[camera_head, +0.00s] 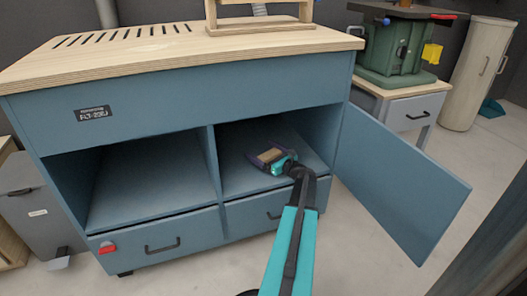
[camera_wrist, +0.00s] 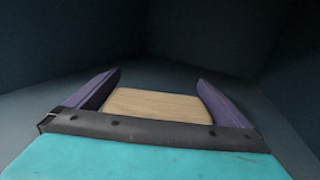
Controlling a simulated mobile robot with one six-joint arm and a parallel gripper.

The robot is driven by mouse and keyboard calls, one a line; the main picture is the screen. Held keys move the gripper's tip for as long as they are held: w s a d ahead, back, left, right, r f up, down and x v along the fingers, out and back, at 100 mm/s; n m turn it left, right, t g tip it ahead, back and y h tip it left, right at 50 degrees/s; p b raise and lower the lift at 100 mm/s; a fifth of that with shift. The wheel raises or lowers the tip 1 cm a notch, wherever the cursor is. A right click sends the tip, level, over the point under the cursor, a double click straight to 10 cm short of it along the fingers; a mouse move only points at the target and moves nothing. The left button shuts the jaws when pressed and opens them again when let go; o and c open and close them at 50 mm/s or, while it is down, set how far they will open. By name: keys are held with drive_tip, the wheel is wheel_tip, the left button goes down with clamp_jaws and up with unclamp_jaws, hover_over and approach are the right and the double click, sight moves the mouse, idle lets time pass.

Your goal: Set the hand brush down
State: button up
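My gripper (camera_head: 268,157) reaches into the right open compartment of the blue cabinet. Its two purple fingers also show in the wrist view (camera_wrist: 160,95). Between them is a flat, light wooden piece, which I take as the hand brush (camera_wrist: 158,104); it also shows small in the head view (camera_head: 270,155). The wood fills the gap and its sides meet both fingers. No bristles show. The brush is low over the compartment floor (camera_head: 235,178); I cannot tell whether it touches it.
The blue cabinet (camera_head: 160,98) has a wooden top and an empty left compartment (camera_head: 150,185). Its door (camera_head: 395,178) stands open on the right. Drawers (camera_head: 165,240) lie below. A green machine (camera_head: 395,48) stands on a bench behind right. Compartment walls enclose my gripper.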

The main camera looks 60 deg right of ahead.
drive_tip(key=shift+r, duration=0.1)
drive_tip(key=shift+s+r, duration=0.1)
drive_tip(key=shift+s, duration=0.05)
drive_tip(key=shift+s+a, duration=0.1)
drive_tip(key=shift+s, duration=0.25)
drive_tip(key=p+v, duration=0.4)
drive_tip(key=v, duration=0.5)
drive_tip(key=shift+s+a, duration=0.1)
drive_tip(key=shift+s, duration=0.2)
drive_tip(key=shift+s+a, duration=0.15)
drive_tip(key=shift+s, duration=0.55)
drive_tip(key=shift+a, duration=0.1)
